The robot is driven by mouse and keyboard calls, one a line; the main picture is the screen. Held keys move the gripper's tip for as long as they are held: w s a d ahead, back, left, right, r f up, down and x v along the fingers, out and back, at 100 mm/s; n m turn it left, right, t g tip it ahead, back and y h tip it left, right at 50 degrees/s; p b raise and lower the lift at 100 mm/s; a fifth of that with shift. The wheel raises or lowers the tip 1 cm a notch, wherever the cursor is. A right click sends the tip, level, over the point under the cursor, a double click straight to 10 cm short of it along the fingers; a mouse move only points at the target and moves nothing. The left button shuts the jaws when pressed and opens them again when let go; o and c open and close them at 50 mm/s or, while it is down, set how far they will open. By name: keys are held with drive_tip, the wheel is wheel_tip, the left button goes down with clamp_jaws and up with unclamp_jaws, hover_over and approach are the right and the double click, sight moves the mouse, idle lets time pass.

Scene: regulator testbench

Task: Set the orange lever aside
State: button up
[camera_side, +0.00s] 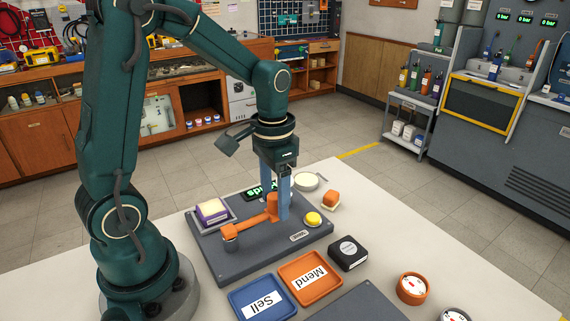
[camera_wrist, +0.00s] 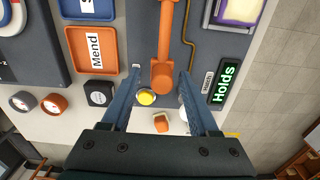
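The orange lever (camera_side: 252,222) lies across the dark grey test board (camera_side: 222,262). One end sits on a round pivot at the board's front left. Its other end has a thick upright knob, which shows in the wrist view (camera_wrist: 162,77). My gripper (camera_wrist: 160,73) points down over this knob with its two blue fingers apart. It also shows in the side view (camera_side: 276,206). The fingers stand on either side of the knob, with a visible gap on each side in the wrist view. Nothing is gripped.
The board bears a yellow button (camera_side: 313,219), a green "Holds" display (camera_wrist: 223,84) and a purple-framed block (camera_side: 212,211). An orange-and-cream block (camera_side: 331,200) and a black box (camera_side: 348,253) lie beside it. The "Mend" (camera_side: 310,292) and "Sell" (camera_side: 240,293) trays are in front. Gauges (camera_side: 412,288) stand right.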

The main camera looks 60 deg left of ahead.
sight(275, 196)
drive_tip(key=shift+r, duration=2.55)
drive_tip(key=shift+d+r, duration=0.1)
drive_tip(key=shift+r, duration=0.05)
drive_tip(key=s+d+r+t, duration=0.3)
drive_tip(key=s+d+t, duration=0.2)
drive_tip(key=s, duration=0.3)
drive_tip(key=shift+s+d+t, duration=0.25)
drive_tip(key=shift+d+t, duration=0.05)
drive_tip(key=shift+d, duration=0.1)
